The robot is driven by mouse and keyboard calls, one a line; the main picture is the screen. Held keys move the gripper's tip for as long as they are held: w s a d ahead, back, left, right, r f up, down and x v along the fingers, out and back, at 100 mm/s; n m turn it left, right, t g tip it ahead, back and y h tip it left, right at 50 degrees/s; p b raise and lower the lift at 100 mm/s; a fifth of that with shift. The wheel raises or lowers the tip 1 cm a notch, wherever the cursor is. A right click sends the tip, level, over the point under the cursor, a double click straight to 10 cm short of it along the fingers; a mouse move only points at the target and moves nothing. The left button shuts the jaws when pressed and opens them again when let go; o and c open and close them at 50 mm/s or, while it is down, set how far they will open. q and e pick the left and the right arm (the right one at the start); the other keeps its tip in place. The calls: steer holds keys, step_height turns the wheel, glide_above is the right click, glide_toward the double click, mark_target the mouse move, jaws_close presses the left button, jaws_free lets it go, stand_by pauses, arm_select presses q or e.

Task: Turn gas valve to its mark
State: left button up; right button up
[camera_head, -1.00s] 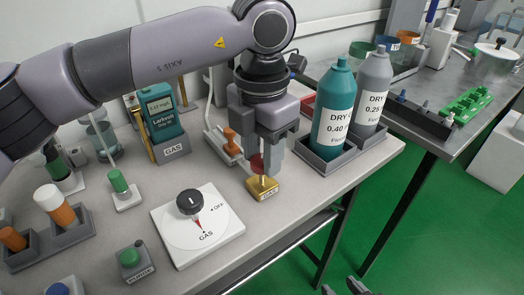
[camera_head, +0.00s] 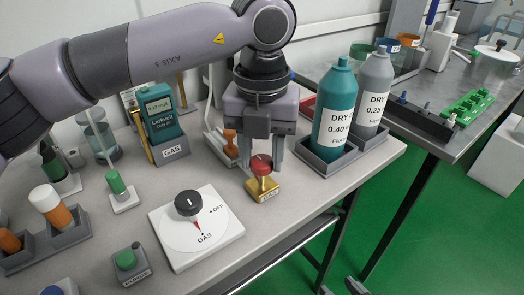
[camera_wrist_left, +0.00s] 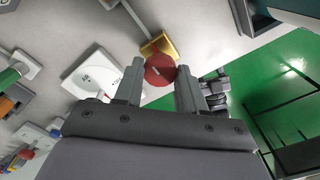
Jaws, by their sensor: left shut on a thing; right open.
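The gas valve is a small brass block (camera_head: 263,191) with a label and a round red knob (camera_head: 261,164) on top, near the middle of the bench. In the left wrist view the red knob (camera_wrist_left: 159,70) shows a short pale line on its top and sits between the fingertips, with the brass block (camera_wrist_left: 158,44) just beyond. My left gripper (camera_head: 262,160) points down and is shut on the red knob, one finger on each side. The valve's mark cannot be made out. My right gripper (camera_head: 341,288) is open, partly in view at the bottom edge, over the floor.
A white plate (camera_head: 222,240) with a black dial and GAS and OFF labels lies left of the valve. A teal gas tester (camera_head: 161,112) stands behind it. The bench's front edge is close to the valve.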

mark_target(262, 160)
stand_by(0.4)
arm_select(q)
steer(key=o, duration=1.1)
steer(key=shift+c, duration=0.2)
steer(key=shift+r+p, duration=0.8)
steer(key=shift+r, duration=2.8)
